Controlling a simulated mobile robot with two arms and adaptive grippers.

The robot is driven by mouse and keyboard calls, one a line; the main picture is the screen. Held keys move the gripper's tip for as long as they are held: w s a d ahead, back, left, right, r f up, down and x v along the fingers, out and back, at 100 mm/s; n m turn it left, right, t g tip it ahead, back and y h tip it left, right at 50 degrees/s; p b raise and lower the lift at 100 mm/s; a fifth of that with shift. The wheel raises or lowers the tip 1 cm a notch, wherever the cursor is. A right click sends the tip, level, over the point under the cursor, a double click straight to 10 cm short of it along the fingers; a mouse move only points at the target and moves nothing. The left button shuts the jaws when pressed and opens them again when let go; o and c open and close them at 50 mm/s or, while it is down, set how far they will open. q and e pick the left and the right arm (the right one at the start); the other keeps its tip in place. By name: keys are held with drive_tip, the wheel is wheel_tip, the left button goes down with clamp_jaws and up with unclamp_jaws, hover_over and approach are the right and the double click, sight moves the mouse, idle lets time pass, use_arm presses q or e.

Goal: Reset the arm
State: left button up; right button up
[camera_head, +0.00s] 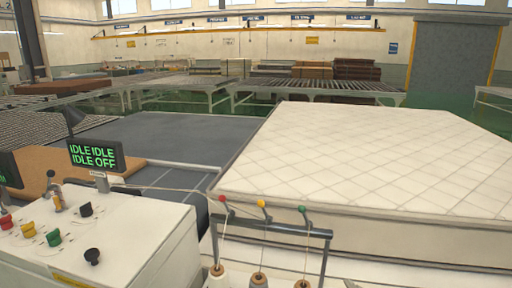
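Neither of my grippers and neither of my arms shows in the head view. A white quilted mattress (375,160) lies flat at the right. A dark grey conveyor bed (180,135) stretches to the left of it. A white control box (130,248) stands at the lower left, with several coloured knobs and buttons, including a green one (54,238), and a small lever (54,192).
A thread stand (275,230) with spools and red, yellow and green tips rises in front of the mattress. A brown board or panel (38,162) lies behind the control box. Roller conveyors (315,86) and stacked brown goods (355,69) fill the back. A grey shutter door (450,58) is at the far right.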

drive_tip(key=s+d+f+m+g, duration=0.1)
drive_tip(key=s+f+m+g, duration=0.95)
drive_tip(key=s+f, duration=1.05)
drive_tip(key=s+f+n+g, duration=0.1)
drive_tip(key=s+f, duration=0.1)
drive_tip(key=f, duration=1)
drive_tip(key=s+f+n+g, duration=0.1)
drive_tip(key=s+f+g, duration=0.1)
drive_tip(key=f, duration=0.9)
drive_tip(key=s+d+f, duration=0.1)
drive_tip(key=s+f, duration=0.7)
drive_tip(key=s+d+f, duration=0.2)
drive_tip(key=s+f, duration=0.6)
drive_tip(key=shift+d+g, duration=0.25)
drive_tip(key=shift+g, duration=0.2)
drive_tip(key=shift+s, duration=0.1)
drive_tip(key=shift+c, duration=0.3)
